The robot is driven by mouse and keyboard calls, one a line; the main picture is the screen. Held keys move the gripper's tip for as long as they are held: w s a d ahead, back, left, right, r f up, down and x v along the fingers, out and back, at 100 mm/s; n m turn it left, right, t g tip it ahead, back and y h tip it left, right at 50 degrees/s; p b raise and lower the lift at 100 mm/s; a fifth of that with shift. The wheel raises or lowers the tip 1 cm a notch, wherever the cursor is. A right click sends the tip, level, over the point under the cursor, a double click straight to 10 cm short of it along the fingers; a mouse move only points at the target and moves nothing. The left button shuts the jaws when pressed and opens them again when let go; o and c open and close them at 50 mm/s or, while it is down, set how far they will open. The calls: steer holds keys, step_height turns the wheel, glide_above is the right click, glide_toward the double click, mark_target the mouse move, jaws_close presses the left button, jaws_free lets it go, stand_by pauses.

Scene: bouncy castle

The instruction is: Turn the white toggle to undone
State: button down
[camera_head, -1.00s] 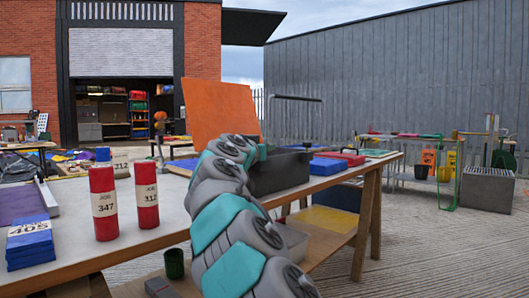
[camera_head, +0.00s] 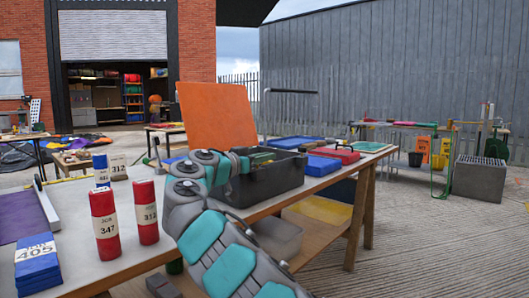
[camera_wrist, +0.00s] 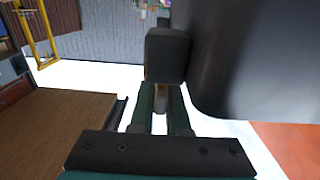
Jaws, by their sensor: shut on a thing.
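In the wrist view, the two dark green fingers of my gripper (camera_wrist: 160,112) are shut on a small pale piece (camera_wrist: 161,98). It looks like the white toggle, but the fingers and a dark block in front hide most of it. I cannot tell which way it is turned. In the head view, my arm reaches to the left end of a black box (camera_head: 265,180) with an orange panel (camera_head: 217,116) standing upright behind it. My gripper and the toggle cannot be made out there.
Two red cylinders (camera_head: 103,225) and a stack of blue pieces (camera_head: 38,265) stand on the near table (camera_head: 100,270). A blue tray (camera_head: 320,167) and a red tray (camera_head: 335,154) lie right of the box.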

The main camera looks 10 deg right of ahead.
steer(key=shift+r, duration=0.1)
stand_by(0.3)
steer(key=c, duration=0.9)
jaws_free()
steer(key=s+r+b, duration=0.2)
steer(key=s, duration=0.6)
steer(key=s+r+b, duration=0.2)
steer(key=s+r, duration=0.1)
steer(key=s, duration=0.5)
steer(key=shift+a, duration=0.25)
